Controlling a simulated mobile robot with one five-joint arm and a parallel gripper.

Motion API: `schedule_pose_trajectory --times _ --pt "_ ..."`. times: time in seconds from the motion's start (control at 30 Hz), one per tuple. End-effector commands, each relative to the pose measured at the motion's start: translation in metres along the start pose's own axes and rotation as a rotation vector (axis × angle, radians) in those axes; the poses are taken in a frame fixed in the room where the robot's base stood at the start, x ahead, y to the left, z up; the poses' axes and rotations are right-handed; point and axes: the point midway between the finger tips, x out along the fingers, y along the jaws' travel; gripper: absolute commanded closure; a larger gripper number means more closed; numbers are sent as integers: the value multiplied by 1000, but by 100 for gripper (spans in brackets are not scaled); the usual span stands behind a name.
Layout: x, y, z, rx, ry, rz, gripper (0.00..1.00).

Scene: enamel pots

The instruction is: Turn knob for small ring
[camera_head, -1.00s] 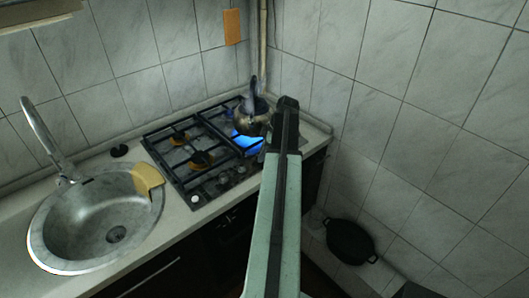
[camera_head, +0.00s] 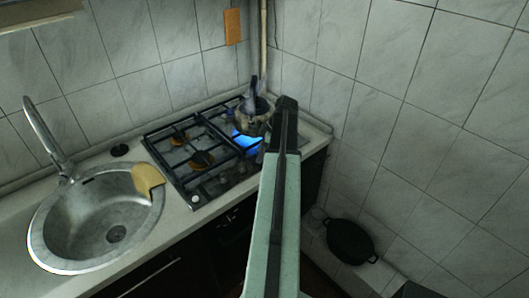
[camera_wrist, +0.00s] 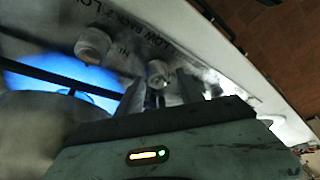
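In the wrist view, my gripper (camera_wrist: 160,86) has its two fingers apart near the stove's front panel. A round pale knob (camera_wrist: 158,71) lies between or just beyond the fingertips; I see no clear grip on it. A second knob (camera_wrist: 92,44) is up and to the left. Printed lettering (camera_wrist: 170,48) runs along the panel beside them, only partly readable. In the head view, the gas stove (camera_head: 203,156) has several knobs along its front, and my arm covers its right end and my gripper. A blue flame (camera_head: 246,141) burns at the right side.
A metal kettle (camera_head: 252,112) stands over the right-hand burners, close to my arm. The sink (camera_head: 97,245) with a yellow cloth (camera_head: 147,178) is to the left. A dark pot (camera_head: 350,240) sits low at the right by the tiled wall.

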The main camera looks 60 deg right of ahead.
Motion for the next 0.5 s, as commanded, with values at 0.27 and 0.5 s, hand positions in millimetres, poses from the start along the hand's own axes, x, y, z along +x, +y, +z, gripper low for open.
schedule_pose_trajectory --times 0.27,0.5 --pt "-1 1 3 3 -4 4 47" --pt "-19 1 2 5 -5 5 47"
